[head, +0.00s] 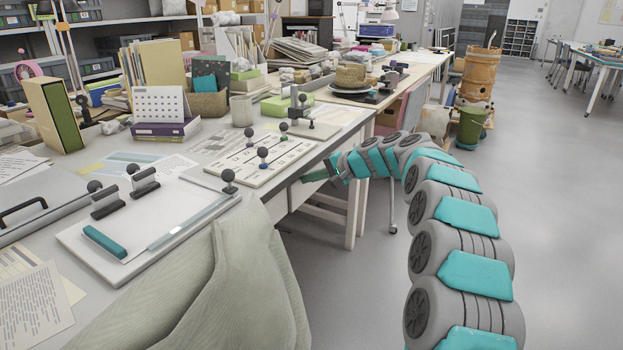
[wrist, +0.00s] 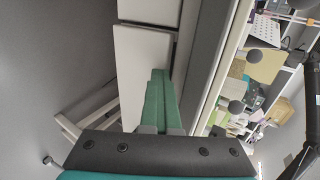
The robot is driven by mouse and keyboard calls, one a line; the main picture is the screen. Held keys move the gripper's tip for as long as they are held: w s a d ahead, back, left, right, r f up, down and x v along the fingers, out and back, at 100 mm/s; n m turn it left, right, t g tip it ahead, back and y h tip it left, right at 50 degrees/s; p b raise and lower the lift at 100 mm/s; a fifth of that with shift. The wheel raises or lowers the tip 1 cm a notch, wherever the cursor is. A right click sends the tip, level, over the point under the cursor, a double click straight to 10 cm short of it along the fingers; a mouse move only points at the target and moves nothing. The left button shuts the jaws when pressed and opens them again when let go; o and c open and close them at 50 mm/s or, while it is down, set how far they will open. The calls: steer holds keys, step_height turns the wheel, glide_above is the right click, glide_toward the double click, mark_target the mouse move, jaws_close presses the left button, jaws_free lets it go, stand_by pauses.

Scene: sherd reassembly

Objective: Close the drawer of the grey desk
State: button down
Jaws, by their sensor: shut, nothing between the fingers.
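The grey desk (head: 330,145) runs along the left of the head view, its top covered with things. Under its top edge is a pale front panel (head: 300,192), which looks like the drawer front. The wrist view shows the pale drawer front (wrist: 143,75) close up, with a dark gap between it and the desk's edge (wrist: 205,70). How far the drawer stands out, I cannot tell. My gripper (head: 312,177) is at the desk's front edge. Its green fingers (wrist: 159,85) are shut and empty, in front of the drawer front; whether they touch it is unclear.
A board with dark knobs (head: 260,162) lies on top near the gripper. The floor (head: 570,200) to the right is clear.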

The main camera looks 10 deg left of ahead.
steer(key=shift+a, duration=0.15)
steer(key=d+f+b+v, duration=0.1)
steer(key=f+b+v, duration=0.1)
steer(key=v, duration=1.2)
steer(key=s+d+f+n+g+h, duration=0.1)
steer(key=s+n+g+h, duration=0.1)
steer(key=s, duration=1)
steer(key=s+d+f+n+g+h, duration=0.1)
steer(key=s+d+f+h, duration=0.1)
steer(key=s, duration=1)
steer(key=s+d+f+g+h, duration=0.1)
steer(key=s+d+f+h, duration=0.1)
steer(key=s+d, duration=0.4)
steer(key=s+d+f+h, duration=0.3)
steer(key=s+d+f, duration=0.2)
steer(key=s, duration=0.9)
steer(key=s+d+f+g+h, duration=0.1)
steer(key=s+d+f+h, duration=0.1)
steer(key=s+d, duration=0.5)
steer(key=s+f, duration=0.1)
steer(key=s, duration=0.2)
steer(key=shift+f+n+g, duration=0.3)
steer(key=shift+f, duration=0.1)
steer(key=shift+s+d, duration=0.1)
steer(key=shift+s, duration=0.2)
